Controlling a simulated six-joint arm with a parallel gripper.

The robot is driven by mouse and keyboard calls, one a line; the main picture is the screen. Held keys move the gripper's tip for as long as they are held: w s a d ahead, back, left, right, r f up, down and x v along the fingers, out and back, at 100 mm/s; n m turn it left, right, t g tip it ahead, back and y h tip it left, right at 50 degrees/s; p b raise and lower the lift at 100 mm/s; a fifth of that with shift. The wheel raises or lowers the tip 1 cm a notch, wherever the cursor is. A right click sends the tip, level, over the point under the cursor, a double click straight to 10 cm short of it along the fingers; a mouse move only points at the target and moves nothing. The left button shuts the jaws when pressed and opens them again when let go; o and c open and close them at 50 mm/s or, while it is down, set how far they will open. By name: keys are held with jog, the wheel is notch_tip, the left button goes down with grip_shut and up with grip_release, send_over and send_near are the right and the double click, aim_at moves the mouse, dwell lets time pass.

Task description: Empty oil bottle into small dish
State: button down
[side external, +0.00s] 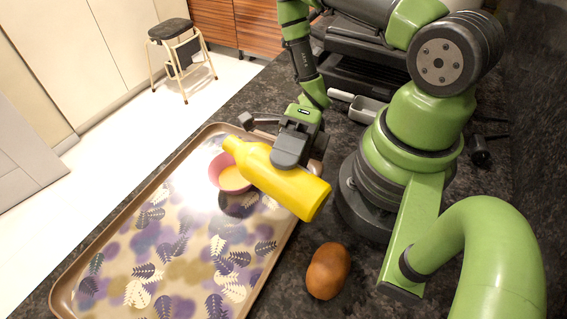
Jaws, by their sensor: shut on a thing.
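A yellow oil bottle (285,184) is held in my gripper (290,150) above the tray's right side. My gripper is shut around the bottle's middle. The bottle is tilted, with its narrower end at the upper left over a small pink dish (216,172) and its wide base at the lower right. The dish sits on the patterned tray (190,262), and yellow shows inside it. The bottle's end hides part of the dish's rim. I cannot tell whether oil is flowing.
A brown, potato-like round object (328,271) lies on the dark counter right of the tray. A grey metal container (367,110) lies behind my gripper. The tray's front and left parts are free. A stool (182,55) stands on the floor beyond the counter.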

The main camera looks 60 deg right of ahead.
jog(key=shift+r+m, duration=0.55)
jog(key=shift+m, duration=0.05)
jog(key=n, duration=0.3)
jog(key=shift+n+h, duration=0.4)
jog(key=r+n, duration=0.1)
jog(key=w+n+t, duration=0.1)
jog(key=n, duration=0.1)
jog(key=shift+w+d+r+h, duration=0.1)
jog(key=shift+w+r+h, duration=0.05)
jog(key=shift+r+h, duration=0.25)
